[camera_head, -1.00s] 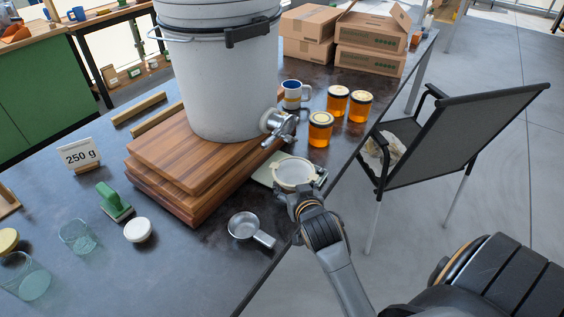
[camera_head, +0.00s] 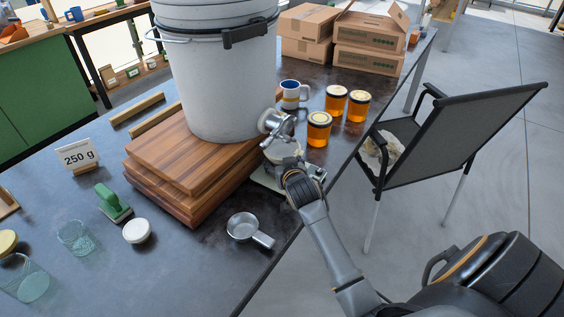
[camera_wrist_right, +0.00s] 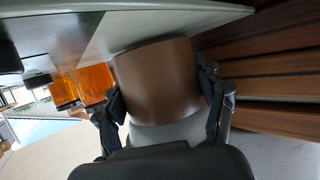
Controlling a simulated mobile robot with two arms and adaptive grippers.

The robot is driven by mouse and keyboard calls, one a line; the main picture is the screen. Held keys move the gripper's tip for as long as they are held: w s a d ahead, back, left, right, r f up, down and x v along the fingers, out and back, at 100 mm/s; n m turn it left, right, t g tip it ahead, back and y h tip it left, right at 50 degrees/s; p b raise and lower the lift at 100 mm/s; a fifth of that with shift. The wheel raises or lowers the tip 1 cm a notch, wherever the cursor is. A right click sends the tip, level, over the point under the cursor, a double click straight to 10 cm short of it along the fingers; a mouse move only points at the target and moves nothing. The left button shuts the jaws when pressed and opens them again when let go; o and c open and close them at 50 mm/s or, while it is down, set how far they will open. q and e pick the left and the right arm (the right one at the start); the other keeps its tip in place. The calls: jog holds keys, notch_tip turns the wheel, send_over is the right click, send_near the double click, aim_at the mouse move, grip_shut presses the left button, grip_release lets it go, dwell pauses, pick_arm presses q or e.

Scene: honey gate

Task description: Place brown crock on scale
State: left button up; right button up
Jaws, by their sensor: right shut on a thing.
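The brown crock (camera_wrist_right: 158,80) fills the middle of the right wrist view, between the fingers of my right gripper (camera_wrist_right: 162,98), which is shut on it. In the head view, the crock's pale top (camera_head: 279,153) shows below the bucket's tap, partly hidden by my right gripper (camera_head: 290,168). The scale (camera_head: 266,180) is a flat pale slab beside the stacked boards, under the crock and gripper. Its pale surface (camera_wrist_right: 125,28) borders the crock's base in the wrist view; I cannot tell whether they touch. My left gripper is out of view.
A white bucket (camera_head: 222,90) with a metal tap (camera_head: 274,123) stands on wooden boards (camera_head: 185,165), close to my right gripper. Amber jars (camera_head: 319,130) and a mug (camera_head: 292,95) stand behind. A metal scoop (camera_head: 243,227) lies in front. A chair (camera_head: 455,135) stands right of the table.

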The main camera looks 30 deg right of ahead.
jog(key=shift+f, duration=0.1)
dwell(0.3)
jog(key=o, duration=1.6)
jog(key=shift+f, duration=0.1)
jog(key=shift+r, duration=0.25)
jog(key=shift+s+a, duration=0.15)
jog(key=shift+s, duration=0.25)
jog(key=v, duration=1.1)
jog(key=shift+s+p, duration=0.1)
jog(key=shift+p, duration=0.2)
